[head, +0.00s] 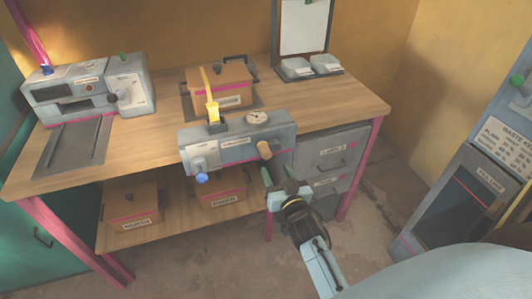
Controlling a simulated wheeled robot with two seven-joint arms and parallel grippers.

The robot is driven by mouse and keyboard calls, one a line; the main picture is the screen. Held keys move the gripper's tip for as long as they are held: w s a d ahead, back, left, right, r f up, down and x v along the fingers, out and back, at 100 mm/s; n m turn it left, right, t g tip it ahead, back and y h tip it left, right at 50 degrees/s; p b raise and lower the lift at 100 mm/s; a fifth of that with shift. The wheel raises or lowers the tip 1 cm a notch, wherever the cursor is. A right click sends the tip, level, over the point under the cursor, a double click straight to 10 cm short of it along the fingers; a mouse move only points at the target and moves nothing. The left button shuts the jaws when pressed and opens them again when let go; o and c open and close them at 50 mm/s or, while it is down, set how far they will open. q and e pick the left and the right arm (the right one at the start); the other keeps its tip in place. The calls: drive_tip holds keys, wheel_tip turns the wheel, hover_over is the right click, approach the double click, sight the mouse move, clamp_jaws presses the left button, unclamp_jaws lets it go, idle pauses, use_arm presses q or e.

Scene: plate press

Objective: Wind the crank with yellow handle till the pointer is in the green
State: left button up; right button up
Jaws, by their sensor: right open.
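The grey press unit (238,144) stands at the front edge of the wooden table. A round tan-yellow handle (265,150) sticks out of its front at the right. A bright yellow upright lever (211,95) rises from its top at the left. A small white dial (257,118) is on its top; its pointer and any green zone are too small to read. My right gripper (279,174) is open and empty, just below and slightly right of the tan-yellow handle, apparently apart from it. My left gripper is not in view.
A grey machine (90,88) stands at the table's left. An orange-brown box (220,88) sits behind the press unit. Boxes (131,210) lie on the lower shelf. Grey drawers (335,160) stand right of the press, and a tall cabinet (450,195) at far right. Floor between is clear.

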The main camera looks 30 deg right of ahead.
sight(268, 156)
drive_tip(key=b+x, duration=0.1)
drive_tip(key=x, duration=0.7)
drive_tip(key=shift+d+f, duration=0.1)
drive_tip(key=shift+w+d, duration=0.1)
drive_tip(key=shift+w, duration=0.6)
drive_tip(key=c, duration=1)
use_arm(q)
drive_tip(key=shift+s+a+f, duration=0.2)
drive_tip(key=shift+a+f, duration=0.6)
use_arm(e)
clamp_jaws()
